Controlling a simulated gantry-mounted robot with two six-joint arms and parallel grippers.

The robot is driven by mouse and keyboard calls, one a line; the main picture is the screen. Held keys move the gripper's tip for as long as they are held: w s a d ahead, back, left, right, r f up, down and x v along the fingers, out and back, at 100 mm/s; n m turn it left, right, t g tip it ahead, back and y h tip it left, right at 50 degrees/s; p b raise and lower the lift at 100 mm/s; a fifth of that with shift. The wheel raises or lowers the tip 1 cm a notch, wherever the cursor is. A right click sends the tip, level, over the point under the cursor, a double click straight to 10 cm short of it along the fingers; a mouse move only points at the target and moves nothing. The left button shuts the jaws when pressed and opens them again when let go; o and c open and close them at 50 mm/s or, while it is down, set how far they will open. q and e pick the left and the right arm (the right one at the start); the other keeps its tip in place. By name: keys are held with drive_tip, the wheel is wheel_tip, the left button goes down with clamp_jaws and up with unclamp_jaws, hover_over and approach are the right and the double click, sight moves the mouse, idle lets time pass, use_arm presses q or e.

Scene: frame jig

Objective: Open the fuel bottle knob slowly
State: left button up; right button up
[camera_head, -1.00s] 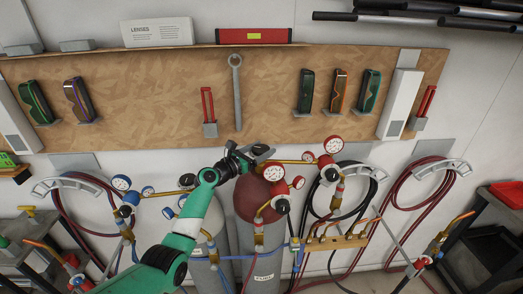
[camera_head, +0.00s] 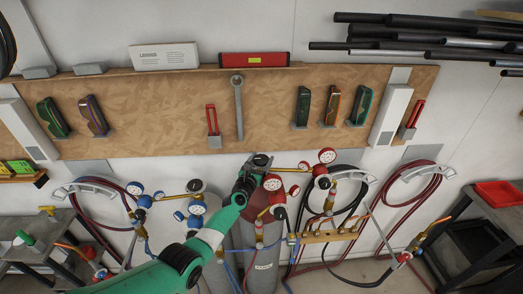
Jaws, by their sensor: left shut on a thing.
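The fuel bottle is a grey cylinder (camera_head: 264,266) with a "FUEL" label and a dark red upper part (camera_head: 254,203). It stands below the pegboard at the picture's centre. My left gripper (camera_head: 259,163) is at the top of this bottle, shut on its dark knob (camera_head: 262,159). The fingers and wrist hide most of the knob and the valve under it. My green left arm comes in from the lower left. My right gripper is not in view.
Red-rimmed gauges (camera_head: 273,182) sit close to the right of my gripper. A second bottle with a dark knob (camera_head: 195,186) and blue gauges (camera_head: 197,208) stands to the left. Hoses hang on both sides. The wooden board (camera_head: 170,125) with a wrench (camera_head: 238,105) is behind.

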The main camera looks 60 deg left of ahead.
use_arm(q)
drive_tip(key=o, duration=1.3)
drive_tip(key=shift+c, duration=0.2)
